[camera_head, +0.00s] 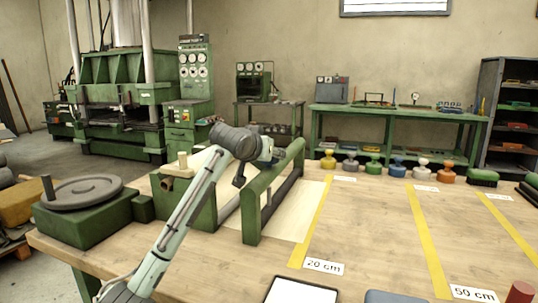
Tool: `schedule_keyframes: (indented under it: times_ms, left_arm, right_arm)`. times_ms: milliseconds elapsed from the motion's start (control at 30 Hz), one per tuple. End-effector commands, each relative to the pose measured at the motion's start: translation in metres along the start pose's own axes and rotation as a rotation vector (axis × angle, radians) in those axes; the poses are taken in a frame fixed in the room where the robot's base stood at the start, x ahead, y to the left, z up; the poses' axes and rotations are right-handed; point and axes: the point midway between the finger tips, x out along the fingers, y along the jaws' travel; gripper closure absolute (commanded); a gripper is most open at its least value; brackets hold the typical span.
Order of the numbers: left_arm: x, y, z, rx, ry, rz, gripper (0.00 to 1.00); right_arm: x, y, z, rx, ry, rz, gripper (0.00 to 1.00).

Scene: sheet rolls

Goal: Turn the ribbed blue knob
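A small blue knob-like piece (397,167) stands on the table in a row of similar coloured pieces at the back right; its ribs are too small to make out. My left arm reaches up from the lower left to the green roll stand (252,212). Its dark gripper end (240,176) is at the stand's left side, well left of the blue piece. The fingers are small and partly hidden, so I cannot tell whether they are open. A bluish part beside the wrist is unclear. My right gripper is out of view.
A pale sheet (292,222) lies under the stand. A green block with a grey handwheel (84,190) stands at the left. Yellow strips (426,240) with distance labels cross the mostly clear right side. A tablet-like item (300,291) lies at the front edge.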

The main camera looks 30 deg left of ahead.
Motion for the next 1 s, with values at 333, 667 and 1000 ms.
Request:
schedule_keyframes:
  times_ms: [333,667,1000]
  left_arm:
    - [0.0004,0.0036,-0.0006,-0.130,-0.002,-0.298,0.85]
    - [0.0012,0.0039,0.0003,-0.248,-0.006,-0.589,0.85]
    - [0.0012,0.0030,0.0002,-0.368,-0.006,-0.891,0.85]
  right_arm:
    - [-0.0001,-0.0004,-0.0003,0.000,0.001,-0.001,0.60]
    - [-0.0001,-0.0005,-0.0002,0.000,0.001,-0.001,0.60]
    - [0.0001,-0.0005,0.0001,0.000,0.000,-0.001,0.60]
